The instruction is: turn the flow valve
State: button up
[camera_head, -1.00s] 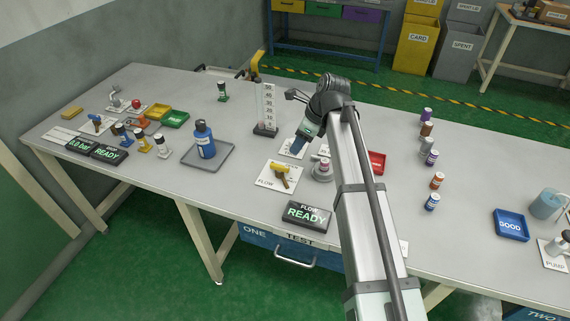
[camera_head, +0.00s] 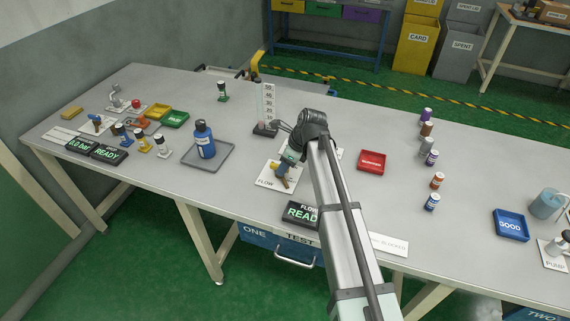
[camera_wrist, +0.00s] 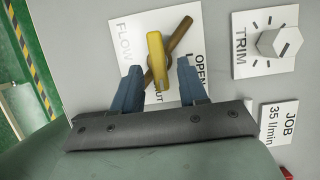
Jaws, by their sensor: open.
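The flow valve has a yellow handle (camera_wrist: 156,62) crossed by a brown bar (camera_wrist: 182,34), on a white FLOW card (camera_wrist: 126,38) with the word OPEN beside it. In the head view, the card (camera_head: 266,181) shows, with the valve partly hidden by my gripper (camera_head: 282,168). In the wrist view, my gripper (camera_wrist: 160,66) is open, with one blue finger on each side of the yellow handle. Gaps show between the handle and both fingers. Whether the fingertips are level with the handle in height I cannot tell.
A TRIM knob (camera_wrist: 280,42) and a JOB card reading 35 l/min (camera_wrist: 278,124) are close on the right in the wrist view. In the head view, a READY display (camera_head: 299,214) stands in front, a blue bottle (camera_head: 204,140) left, and a red tray (camera_head: 372,162) right.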

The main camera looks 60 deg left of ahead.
grip_shut()
dwell(0.3)
jog(key=shift+n, duration=0.3)
jog(key=n, duration=0.1)
jog(key=n+h, duration=0.1)
jog(key=n+g, duration=0.1)
jog(key=shift+w+a+n, duration=0.25)
jog(key=shift+a+n, duration=0.05)
jog(key=shift+a, duration=0.1)
jog(key=n+h, duration=0.1)
jog(key=n, duration=0.1)
jog(key=n+h, duration=0.1)
jog(key=n, duration=0.1)
jog(key=shift+w+a, duration=0.1)
jog(key=shift+a, duration=0.25)
jog(key=n+h, duration=0.1)
jog(key=n, duration=0.4)
jog(key=shift+a+h, duration=0.35)
jog(key=shift+h, duration=0.05)
jog(key=n, duration=0.1)
jog(key=n+h, duration=0.1)
jog(key=n, duration=0.1)
jog(key=n+t, duration=0.1)
jog(key=shift+s+a+n, duration=0.25)
jog(key=shift+s+n, duration=0.05)
jog(key=shift+h, duration=0.3)
grip_release()
